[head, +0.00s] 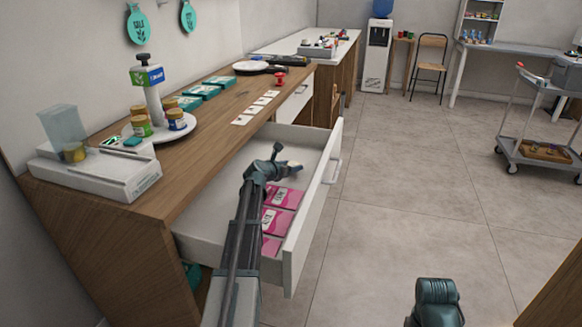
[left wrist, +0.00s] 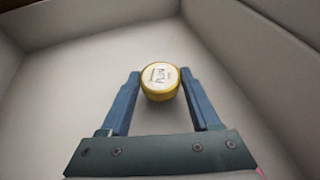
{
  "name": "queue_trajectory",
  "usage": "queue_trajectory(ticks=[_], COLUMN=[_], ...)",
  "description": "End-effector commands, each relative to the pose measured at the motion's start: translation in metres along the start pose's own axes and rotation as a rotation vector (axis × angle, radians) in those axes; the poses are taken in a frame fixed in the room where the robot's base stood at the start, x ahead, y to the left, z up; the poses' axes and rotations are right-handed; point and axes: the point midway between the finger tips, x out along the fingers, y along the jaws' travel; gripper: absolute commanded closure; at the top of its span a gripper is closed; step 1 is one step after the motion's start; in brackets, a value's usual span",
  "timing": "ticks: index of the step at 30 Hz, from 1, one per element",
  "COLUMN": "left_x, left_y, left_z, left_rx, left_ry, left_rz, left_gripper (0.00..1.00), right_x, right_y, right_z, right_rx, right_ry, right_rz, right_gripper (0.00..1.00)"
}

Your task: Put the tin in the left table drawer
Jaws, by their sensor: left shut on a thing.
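The left table drawer (head: 212,236) is pulled open below the wooden counter. My left gripper (head: 283,163) reaches down into its far part. In the left wrist view the gripper (left wrist: 160,88) is shut on a round yellow tin (left wrist: 160,90) with a white label on top. The tin is between the fingertips, inside the drawer's pale walls. I cannot tell whether it touches the drawer floor. In the head view the arm and gripper largely hide the tin.
Pink boxes (head: 287,197) lie in the drawer's near part. On the counter (head: 215,118) stand a white plate with jars (head: 176,119), a scale (head: 95,170), teal boxes and white cards. A trolley (head: 540,150) stands at the right. The floor between is clear.

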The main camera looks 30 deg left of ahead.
Motion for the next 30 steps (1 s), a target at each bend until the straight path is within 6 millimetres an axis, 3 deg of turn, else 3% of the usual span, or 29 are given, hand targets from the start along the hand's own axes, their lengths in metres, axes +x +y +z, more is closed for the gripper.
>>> queue_trajectory(ticks=[2,3,8,17,22,30], left_x=[0.000,0.000,0.000,0.000,-0.006,-0.069], left_y=[0.000,0.000,0.000,0.000,0.000,-0.002], left_z=[0.000,0.000,0.000,0.001,0.016,0.014], left_rx=[0.000,0.000,0.000,0.000,0.000,-0.001], left_ry=[0.000,0.000,0.000,0.000,0.000,0.000], left_rz=[0.000,0.000,0.000,0.000,0.000,0.002], left_gripper=[0.91,0.35,0.07,0.07,0.07,0.07], right_x=[0.000,0.000,0.000,-0.001,-0.017,-0.038], right_y=[0.000,0.000,0.000,0.000,0.001,0.003], right_z=[0.000,0.000,0.000,0.000,0.001,0.002], right_rx=[0.000,0.000,0.000,0.000,0.001,0.002], right_ry=[0.000,0.000,0.000,0.000,0.000,0.000], right_rz=[0.000,0.000,0.000,0.000,-0.002,-0.006], right_gripper=[1.00,1.00,1.00,1.00,1.00,1.00])
